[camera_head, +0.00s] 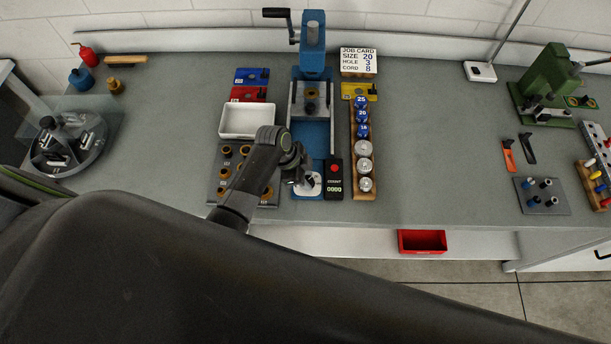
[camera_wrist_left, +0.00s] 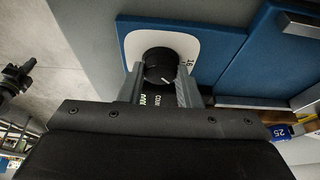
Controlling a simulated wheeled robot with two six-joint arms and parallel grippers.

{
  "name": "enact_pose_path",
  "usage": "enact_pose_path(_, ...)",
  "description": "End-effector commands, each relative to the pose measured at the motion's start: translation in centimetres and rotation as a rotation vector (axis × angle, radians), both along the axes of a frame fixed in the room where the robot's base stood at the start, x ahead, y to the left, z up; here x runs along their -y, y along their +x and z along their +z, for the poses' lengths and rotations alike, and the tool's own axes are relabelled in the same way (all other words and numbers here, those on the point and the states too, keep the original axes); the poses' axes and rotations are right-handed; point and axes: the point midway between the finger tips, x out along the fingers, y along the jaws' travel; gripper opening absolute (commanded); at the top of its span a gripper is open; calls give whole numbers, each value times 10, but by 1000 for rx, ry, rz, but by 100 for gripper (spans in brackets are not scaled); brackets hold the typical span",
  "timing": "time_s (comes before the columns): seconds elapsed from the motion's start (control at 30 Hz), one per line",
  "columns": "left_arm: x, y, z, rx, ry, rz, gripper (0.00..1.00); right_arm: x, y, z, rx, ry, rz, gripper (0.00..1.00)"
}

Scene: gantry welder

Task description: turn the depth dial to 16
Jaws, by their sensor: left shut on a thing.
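The depth dial is a black knob on a white plate (camera_head: 314,191) at the front of the blue press (camera_head: 312,150). In the left wrist view the knob (camera_wrist_left: 159,64) sits between the two grey fingers of my left gripper (camera_wrist_left: 158,84), which is shut on it. A short white line shows on the knob, pointing toward the lower right. A number reading 16 (camera_wrist_left: 187,57) is printed on the plate right of the knob. The other plate marks are too small or hidden. In the head view my left gripper (camera_head: 303,178) partly covers the dial.
A black counter box (camera_head: 334,189) with a red button stands right beside the dial. A wooden rack (camera_head: 356,189) of blue and silver dies is further right. A dark tray (camera_head: 216,182) of brown rings lies left.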

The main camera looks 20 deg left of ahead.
Motion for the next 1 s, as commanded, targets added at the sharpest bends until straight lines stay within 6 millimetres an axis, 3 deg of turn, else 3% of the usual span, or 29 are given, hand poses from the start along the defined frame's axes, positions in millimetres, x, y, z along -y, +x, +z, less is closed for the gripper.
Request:
enact_pose_path(0.43, 0, 0, 1, 2, 0, 94, 8, 5, -1, 0, -1, -6, 1, 0)
enact_pose_path(1.0, 2, -3, 1, 2, -2, 549, 8, 5, -1, 0, -1, -6, 1, 0)
